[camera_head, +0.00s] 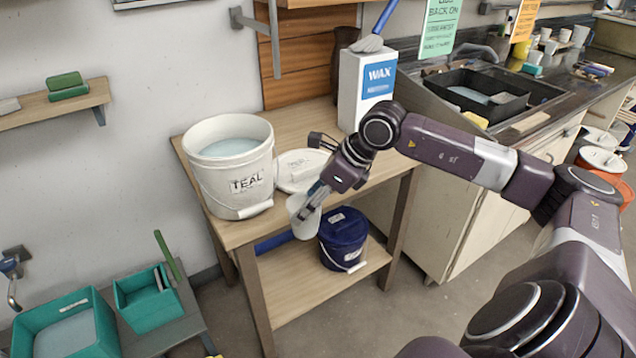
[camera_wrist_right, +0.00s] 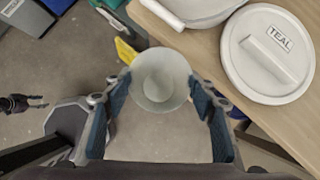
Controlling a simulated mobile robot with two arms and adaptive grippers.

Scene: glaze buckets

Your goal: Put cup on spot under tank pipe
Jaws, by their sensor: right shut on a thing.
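A pale, whitish cup (camera_head: 304,218) is held in my right gripper (camera_head: 312,200), beside the front edge of the wooden table and clear of its top. In the right wrist view the cup (camera_wrist_right: 160,80) sits between the two blue-padded fingers of the gripper (camera_wrist_right: 165,98), and I look down into its open mouth. My left gripper (camera_wrist_right: 30,103) shows small at the left of the right wrist view, empty, its fingers apart. I cannot make out a tank with a pipe or a marked spot.
On the table (camera_head: 290,120) stand a white TEAL bucket (camera_head: 235,185), its lid (camera_head: 300,170) and a WAX box (camera_head: 366,88). A dark blue bucket (camera_head: 343,240) stands on the lower shelf. Teal bins (camera_head: 145,300) are at lower left. A sink counter (camera_head: 490,90) is behind right.

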